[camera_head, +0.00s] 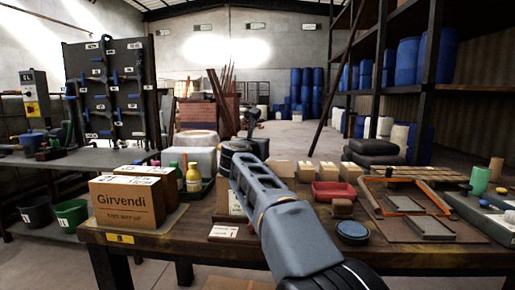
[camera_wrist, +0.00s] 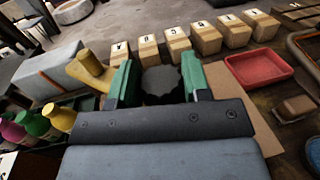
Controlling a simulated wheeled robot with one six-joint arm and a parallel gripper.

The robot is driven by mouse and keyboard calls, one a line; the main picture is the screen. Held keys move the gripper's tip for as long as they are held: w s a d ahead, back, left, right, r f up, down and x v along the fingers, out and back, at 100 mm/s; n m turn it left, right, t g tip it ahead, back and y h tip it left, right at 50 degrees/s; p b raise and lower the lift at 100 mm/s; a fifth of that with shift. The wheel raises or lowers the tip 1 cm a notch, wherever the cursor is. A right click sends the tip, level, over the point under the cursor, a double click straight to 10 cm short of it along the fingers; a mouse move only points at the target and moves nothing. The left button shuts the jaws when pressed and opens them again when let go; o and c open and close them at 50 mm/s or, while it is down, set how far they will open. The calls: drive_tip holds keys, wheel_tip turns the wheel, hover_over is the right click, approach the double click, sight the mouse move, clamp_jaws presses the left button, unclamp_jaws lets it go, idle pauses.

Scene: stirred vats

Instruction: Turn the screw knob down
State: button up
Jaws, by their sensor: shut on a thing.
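The screw knob (camera_wrist: 162,86) is dark, round and lobed at its edge. In the wrist view it sits between the two green fingers of my gripper (camera_wrist: 158,66), with a finger on its left and right sides. My gripper is shut on the knob. What lies below the knob is hidden by the gripper body. In the head view my arm reaches up from the bottom right over the workbench (camera_head: 400,258), and the knob cannot be made out clearly there.
A yellow peg-like piece (camera_wrist: 95,72) stands close to the left finger. Several lettered wooden blocks (camera_wrist: 178,45) line up behind. A red tray (camera_wrist: 258,68) lies to the right. A Girvendi carton (camera_head: 125,204) and a yellow bottle (camera_head: 194,178) stand left of my arm. A blue round lid (camera_head: 352,231) lies to its right.

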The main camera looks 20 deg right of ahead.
drive_tip(key=m+g+h+p, duration=0.1)
drive_tip(key=m+g+h, duration=0.1)
drive_tip(key=g, duration=0.1)
drive_tip(key=shift+w+r+m+h+p, duration=0.1)
drive_tip(key=shift+r+m+h+p, duration=0.05)
drive_tip(key=shift+m+h+p, duration=0.2)
drive_tip(key=shift+m+g+h+p, duration=0.45)
drive_tip(key=shift+g, duration=0.45)
drive_tip(key=o, duration=0.9)
drive_tip(key=p+v, duration=0.1)
drive_tip(key=v, duration=0.6)
drive_tip(key=p+v, duration=0.1)
drive_tip(key=v, duration=0.6)
drive_tip(key=shift+f, duration=0.35)
